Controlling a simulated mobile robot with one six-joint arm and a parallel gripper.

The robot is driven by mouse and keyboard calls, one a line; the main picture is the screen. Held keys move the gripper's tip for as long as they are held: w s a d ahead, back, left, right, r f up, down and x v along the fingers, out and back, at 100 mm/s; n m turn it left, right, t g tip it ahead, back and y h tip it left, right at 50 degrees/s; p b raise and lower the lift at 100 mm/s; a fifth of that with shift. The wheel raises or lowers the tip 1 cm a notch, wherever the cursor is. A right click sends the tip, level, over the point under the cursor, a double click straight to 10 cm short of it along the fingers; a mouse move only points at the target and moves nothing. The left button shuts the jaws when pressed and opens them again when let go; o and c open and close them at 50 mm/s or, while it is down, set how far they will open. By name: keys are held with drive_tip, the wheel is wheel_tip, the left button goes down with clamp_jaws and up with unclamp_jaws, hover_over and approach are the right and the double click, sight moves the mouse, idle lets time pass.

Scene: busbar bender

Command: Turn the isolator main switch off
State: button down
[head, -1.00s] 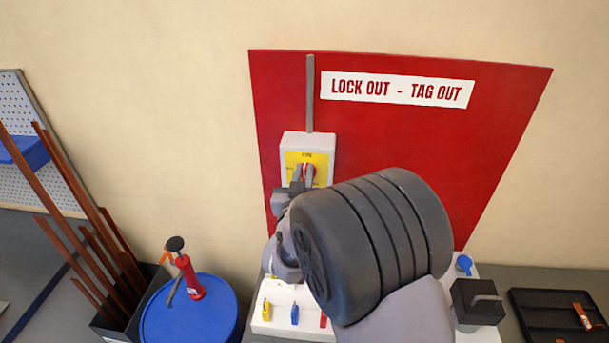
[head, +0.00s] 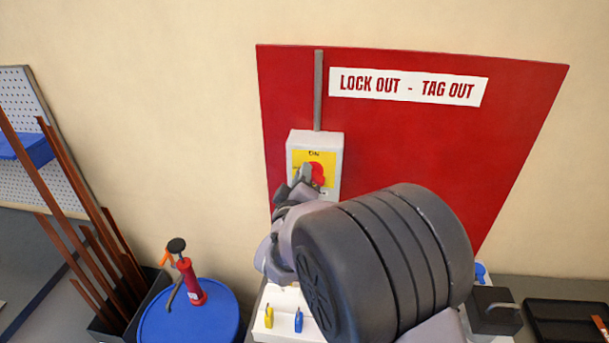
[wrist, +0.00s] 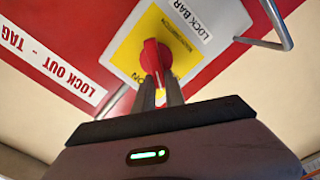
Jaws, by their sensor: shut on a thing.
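The isolator main switch is a grey box (head: 330,141) with a yellow plate (head: 300,157) and a red rotary knob (head: 317,172), on a red board. "ON" is printed above the knob in the head view. My gripper (head: 304,173) is at the knob's lower left there and covers part of it. In the wrist view my gripper (wrist: 160,84) has its two dark fingers shut on the red knob (wrist: 151,54). Labels reading "ON" and "LOCK BAR" show beside it. The knob's exact angle is hard to tell.
A bent metal bar (wrist: 281,28) sticks out near the switch box. A grey conduit (head: 318,90) runs up from it. Below are a white tray (head: 283,296) with small coloured items, a blue drum (head: 215,318) bearing a red tool (head: 189,282), and copper bars (head: 65,215) at left.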

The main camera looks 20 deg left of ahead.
drive_tip(key=shift+a+f+n+p, duration=0.1)
drive_tip(key=shift+f+n, duration=0.15)
drive_tip(key=shift+n, duration=0.9)
drive_tip(key=shift+a+f+n+p, duration=0.1)
drive_tip(key=shift+f+n+p, duration=0.1)
drive_tip(key=shift+n, duration=0.9)
drive_tip(key=shift+f+n+p, duration=0.1)
drive_tip(key=shift+f+n, duration=0.15)
drive_tip(key=shift+n, duration=0.9)
drive_tip(key=c, duration=1.4)
unclamp_jaws()
drive_tip(key=shift+s, duration=0.15)
drive_tip(key=b+v, duration=0.1)
drive_tip(key=v, duration=1.6)
drive_tip(key=shift+s, duration=0.15)
